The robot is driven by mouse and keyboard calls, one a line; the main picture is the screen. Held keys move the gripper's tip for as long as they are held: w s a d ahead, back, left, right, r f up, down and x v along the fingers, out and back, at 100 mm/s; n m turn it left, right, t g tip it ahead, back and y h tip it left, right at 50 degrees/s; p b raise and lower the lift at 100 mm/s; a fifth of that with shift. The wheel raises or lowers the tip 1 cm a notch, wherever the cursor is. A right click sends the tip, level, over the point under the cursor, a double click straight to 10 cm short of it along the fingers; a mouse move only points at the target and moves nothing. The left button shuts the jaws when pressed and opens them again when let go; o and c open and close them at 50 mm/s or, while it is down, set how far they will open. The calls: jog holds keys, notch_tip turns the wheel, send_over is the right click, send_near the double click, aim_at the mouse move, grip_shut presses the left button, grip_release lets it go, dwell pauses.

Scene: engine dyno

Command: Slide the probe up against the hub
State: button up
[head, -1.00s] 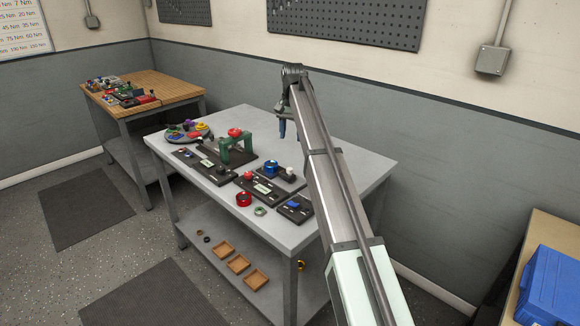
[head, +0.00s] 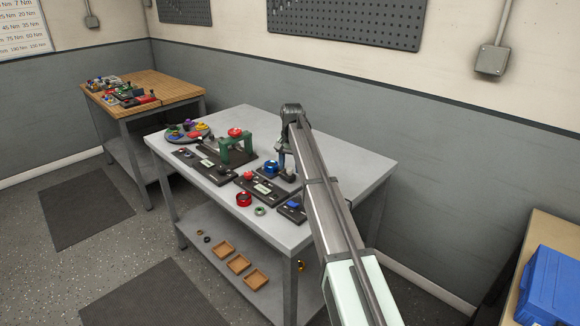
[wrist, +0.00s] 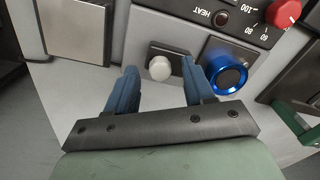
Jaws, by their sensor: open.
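The blue hub (wrist: 228,77), a round ring-like part on a dark plate, is right of centre in the wrist view. It also shows in the head view (head: 271,168). The probe, with a round white end (wrist: 160,68), sits left of the hub on a small dark block, with a gap between them. My gripper (wrist: 159,72) is open; its blue fingers are on either side of the white end in the picture, the right finger between it and the hub. I cannot tell whether they touch. In the head view my gripper (head: 282,158) partly hides the probe.
A panel with a red knob (wrist: 284,12) and a HEAT label lies beyond the hub. The table's right back part is clear.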

jog(key=shift+f, duration=0.2)
jog(key=shift+c, duration=0.5)
grip_shut()
